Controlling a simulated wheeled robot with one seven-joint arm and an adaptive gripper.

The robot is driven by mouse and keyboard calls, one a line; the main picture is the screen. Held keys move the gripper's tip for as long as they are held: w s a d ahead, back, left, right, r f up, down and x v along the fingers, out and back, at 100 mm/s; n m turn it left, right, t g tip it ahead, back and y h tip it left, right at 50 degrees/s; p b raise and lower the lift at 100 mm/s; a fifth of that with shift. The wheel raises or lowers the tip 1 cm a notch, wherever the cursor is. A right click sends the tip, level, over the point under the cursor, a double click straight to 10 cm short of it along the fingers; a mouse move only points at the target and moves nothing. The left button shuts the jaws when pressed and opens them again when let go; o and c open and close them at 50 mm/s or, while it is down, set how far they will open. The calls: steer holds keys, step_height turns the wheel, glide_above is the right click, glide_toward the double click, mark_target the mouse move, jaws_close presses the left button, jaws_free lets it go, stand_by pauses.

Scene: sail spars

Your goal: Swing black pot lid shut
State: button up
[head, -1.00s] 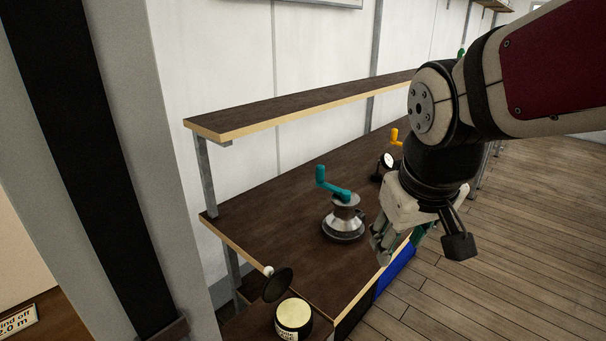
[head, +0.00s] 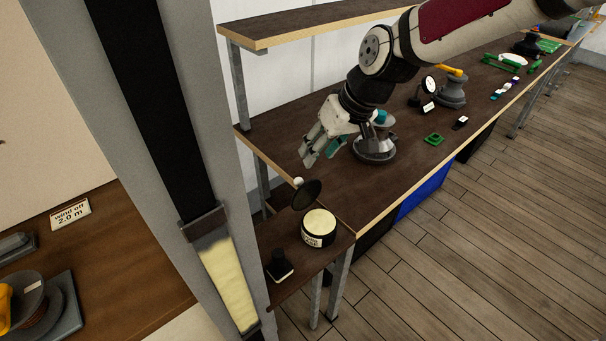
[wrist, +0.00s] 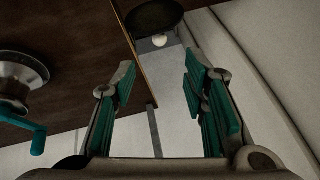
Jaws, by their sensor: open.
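The black pot lid (head: 306,194) stands raised and tilted at the back of a round pot (head: 319,228) with a cream top and a dark, labelled side. A small white knob (head: 298,181) shows at the lid's edge. The pot is on a low shelf at the near end of the workbench. My gripper (head: 313,159) is open and empty, above and behind the lid in the head view, not touching it. In the wrist view the fingers of my gripper (wrist: 162,92) are spread, with the dark lid (wrist: 153,17) and white knob (wrist: 159,41) beyond them at the top.
A metal winch (head: 374,145) with a teal handle stands on the workbench (head: 405,155), close to my gripper. A small black object (head: 280,266) sits on the low shelf (head: 290,290) beside the pot. An upper shelf (head: 310,22) runs along the wall behind. A grey post (head: 225,150) stands at left.

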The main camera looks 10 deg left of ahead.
mark_target(301, 180)
steer(key=b+x, duration=0.1)
steer(key=x, duration=1)
steer(key=shift+a+f, duration=0.15)
steer(key=shift+f, duration=0.2)
jaws_close()
